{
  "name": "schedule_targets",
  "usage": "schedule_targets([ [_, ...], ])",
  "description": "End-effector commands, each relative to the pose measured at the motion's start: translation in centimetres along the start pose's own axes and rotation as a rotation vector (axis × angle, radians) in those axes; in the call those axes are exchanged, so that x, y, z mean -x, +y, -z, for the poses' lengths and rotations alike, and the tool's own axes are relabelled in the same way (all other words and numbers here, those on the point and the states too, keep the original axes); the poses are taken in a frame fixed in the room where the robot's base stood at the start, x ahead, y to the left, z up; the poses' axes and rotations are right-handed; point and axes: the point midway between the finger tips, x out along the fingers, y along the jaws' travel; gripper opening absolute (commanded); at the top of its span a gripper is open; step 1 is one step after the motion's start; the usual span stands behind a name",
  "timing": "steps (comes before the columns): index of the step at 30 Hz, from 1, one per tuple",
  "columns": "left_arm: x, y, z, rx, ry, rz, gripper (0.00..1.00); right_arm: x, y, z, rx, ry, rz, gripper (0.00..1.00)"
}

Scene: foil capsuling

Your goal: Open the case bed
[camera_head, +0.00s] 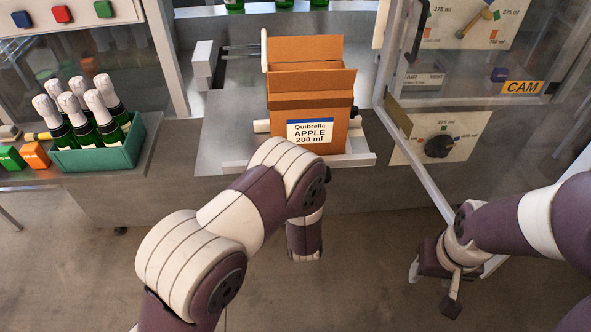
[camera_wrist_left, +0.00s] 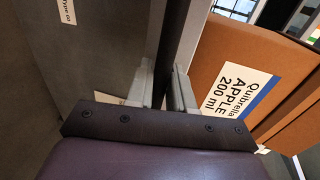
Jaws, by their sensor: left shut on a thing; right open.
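The orange cardboard case (camera_head: 310,105) stands with its top flaps up on the case bed (camera_head: 235,166), a pale metal ledge at the machine's front. Its label reads Quibrella APPLE 200 ml. The case is also at the right in the left wrist view (camera_wrist_left: 213,50). My left gripper (camera_wrist_left: 168,92) is shut on a dark bar (camera_wrist_left: 178,35) beside the case; I cannot tell which part this bar is. In the head view my left arm hides that gripper and part of the bed's front. My right gripper (camera_head: 433,285) is open and low at the right, near the glass door's lower edge.
A framed glass door (camera_head: 425,180) stands open at the right, before a panel with a black knob (camera_head: 438,146). A green crate (camera_head: 98,158) of foil-topped bottles stands on the left bench. Orange and green blocks lie beside it. The floor in front is clear.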

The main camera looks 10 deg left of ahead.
Motion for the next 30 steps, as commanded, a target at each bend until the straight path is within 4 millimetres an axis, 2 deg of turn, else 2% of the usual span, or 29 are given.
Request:
schedule_targets([
  [3, 1.2, 0.2, 0.0, -0.002, 0.000, -0.003, 0.00, 0.6, 0.0, 0.1, 0.000, 0.000, 0.000, 0.55],
  [9, 2.3, 0.5, 0.0, -0.001, 0.000, -0.001, 0.00, 0.8, 0.0, 0.1, 0.000, 0.000, 0.000, 0.55],
  [22, 2.5, 0.5, 0.0, 0.000, -0.001, 0.000, 0.00, 0.9, 0.0, 0.1, 0.000, 0.000, 0.000, 0.55],
  [23, 2.5, 0.5, 0.0, 0.000, -0.001, 0.000, 0.25, 0.9, 0.0, 0.1, 0.000, 0.000, 0.000, 0.55],
  [24, 2.5, 0.5, 0.0, 0.001, -0.001, 0.000, 0.37, 0.9, 0.0, 0.1, 0.000, 0.000, 0.000, 0.55],
  [30, 2.5, 0.5, 0.0, 0.001, -0.001, 0.000, 0.37, 0.9, 0.0, 0.1, 0.000, 0.000, 0.000, 0.55],
])
